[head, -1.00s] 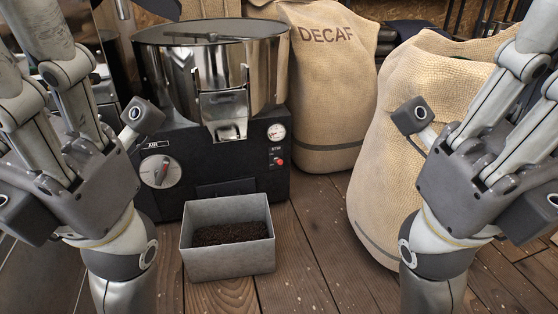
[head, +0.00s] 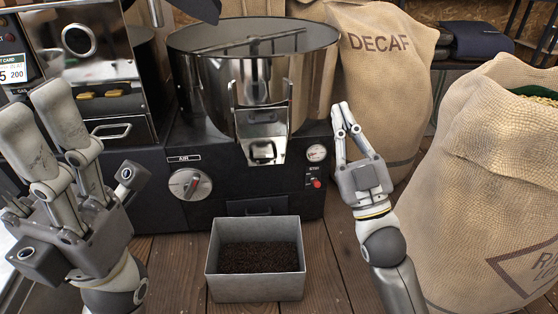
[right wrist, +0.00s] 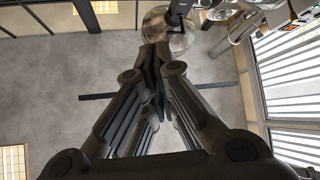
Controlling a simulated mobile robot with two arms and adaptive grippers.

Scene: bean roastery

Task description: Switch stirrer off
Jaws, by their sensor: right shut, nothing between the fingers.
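The black roaster base (head: 190,150) carries a shiny round bowl (head: 200,70) with a metal stirrer arm (head: 250,40) across its top. A small red switch (head: 317,183) sits on the base's front, below the round gauge (head: 317,153), with a tiny label that is hard to read. My right gripper (head: 344,112) is shut and empty, pointing up, just right of the base and the switch in the picture, apparently not touching either. In the right wrist view its fingers (right wrist: 155,60) meet at the tips. My left gripper (head: 35,118) is open and empty at the left.
A grey metal bin (head: 255,288) with dark beans stands on the wooden floor before the roaster. A large dial (head: 190,184) marked AIR is on the base's left. A DECAF sack (head: 385,90) stands behind my right gripper and another sack (head: 490,180) fills the right side.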

